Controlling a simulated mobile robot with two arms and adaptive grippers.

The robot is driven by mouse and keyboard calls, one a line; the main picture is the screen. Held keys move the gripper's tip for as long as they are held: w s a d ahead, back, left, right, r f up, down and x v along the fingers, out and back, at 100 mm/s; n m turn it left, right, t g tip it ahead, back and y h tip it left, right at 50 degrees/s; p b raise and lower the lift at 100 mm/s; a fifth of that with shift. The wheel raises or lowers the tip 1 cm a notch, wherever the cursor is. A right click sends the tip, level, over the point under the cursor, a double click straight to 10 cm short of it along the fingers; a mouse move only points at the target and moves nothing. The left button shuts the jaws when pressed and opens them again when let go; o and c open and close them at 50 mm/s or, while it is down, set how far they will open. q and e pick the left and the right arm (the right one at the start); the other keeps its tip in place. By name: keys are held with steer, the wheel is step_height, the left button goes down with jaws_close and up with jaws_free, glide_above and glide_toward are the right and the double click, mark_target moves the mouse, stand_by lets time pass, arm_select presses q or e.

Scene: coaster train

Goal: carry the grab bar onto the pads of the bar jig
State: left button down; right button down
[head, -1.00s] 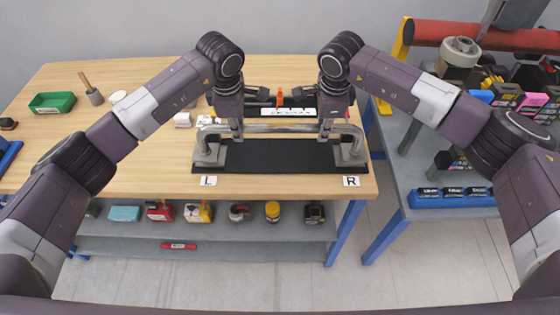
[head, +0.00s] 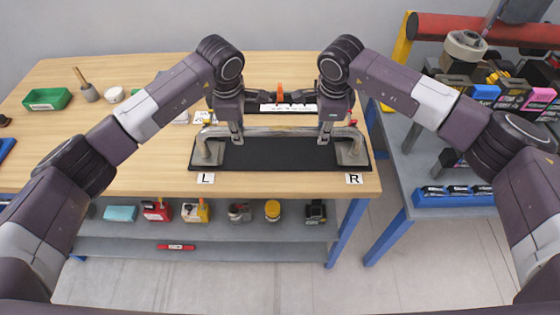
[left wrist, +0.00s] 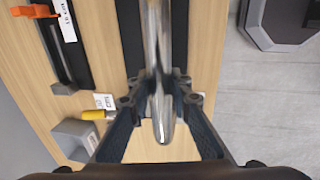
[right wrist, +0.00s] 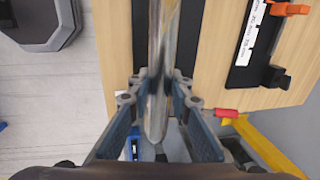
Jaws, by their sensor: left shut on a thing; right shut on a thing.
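The grab bar (head: 280,131) is a shiny metal tube with bent ends, lying level across the bar jig (head: 280,157), a black base with a grey support at each end. My left gripper (head: 237,138) is shut on the bar near its left end; the bar runs between its fingers in the left wrist view (left wrist: 160,95). My right gripper (head: 325,138) is shut on it near the right end, as the right wrist view (right wrist: 157,95) also shows. The bar's ends overlap the left support (head: 207,153) and right support (head: 352,154); I cannot tell whether they touch the pads.
Labels L (head: 205,178) and R (head: 354,179) lie in front of the jig. Behind the bar is a black fixture with an orange clamp (head: 280,92). A green tray (head: 47,99) sits far left. A grey side table (head: 405,180) with bins stands right.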

arm_select(q)
steer(key=shift+f+b, duration=0.55)
arm_select(e)
steer(key=shift+f, duration=0.55)
arm_select(q)
steer(key=c, duration=2.2)
jaws_free()
steer(key=shift+f, duration=0.2)
arm_select(e)
steer(key=c, duration=2.2)
jaws_free()
steer(key=shift+f, duration=0.25)
arm_select(q)
steer(key=o, duration=0.4)
steer(key=shift+s+r, duration=0.15)
arm_select(e)
steer(key=o, duration=0.4)
steer(key=shift+s+r, duration=0.15)
arm_select(q)
steer(key=shift+o, duration=0.2)
arm_select(e)
steer(key=shift+o, duration=0.2)
